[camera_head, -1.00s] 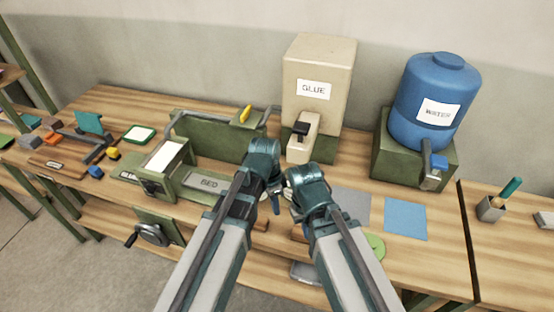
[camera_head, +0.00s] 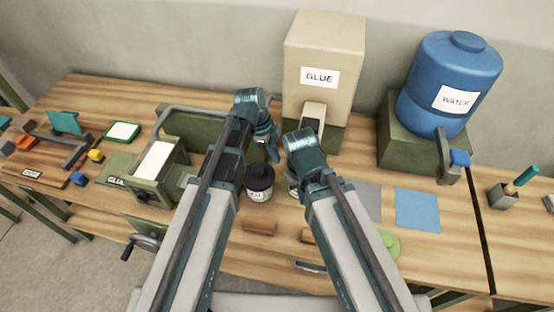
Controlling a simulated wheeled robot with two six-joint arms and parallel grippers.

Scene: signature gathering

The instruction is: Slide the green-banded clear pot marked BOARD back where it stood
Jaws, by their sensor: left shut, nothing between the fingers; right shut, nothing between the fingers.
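A clear pot with a black lid (camera_head: 259,182) and a white label stands on the bench between my two arms. Its label is too small to read, and I cannot make out a green band. A second pot (camera_head: 292,187) shows only in part, mostly covered by my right arm; its band and lettering are hidden. I cannot tell which pot is BOARD. My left gripper (camera_head: 272,150) is shut and empty, above and behind the first pot, in front of the glue dispenser. My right gripper (camera_head: 298,172) is shut and empty beside the second pot, its fingertips mostly hidden by its wrist.
The beige glue dispenser (camera_head: 322,60) and blue water barrel (camera_head: 448,75) stand at the back. A green press (camera_head: 150,172) is at left. Brown blocks (camera_head: 260,227), a blue sheet (camera_head: 417,209) and a green disc (camera_head: 389,243) lie in front.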

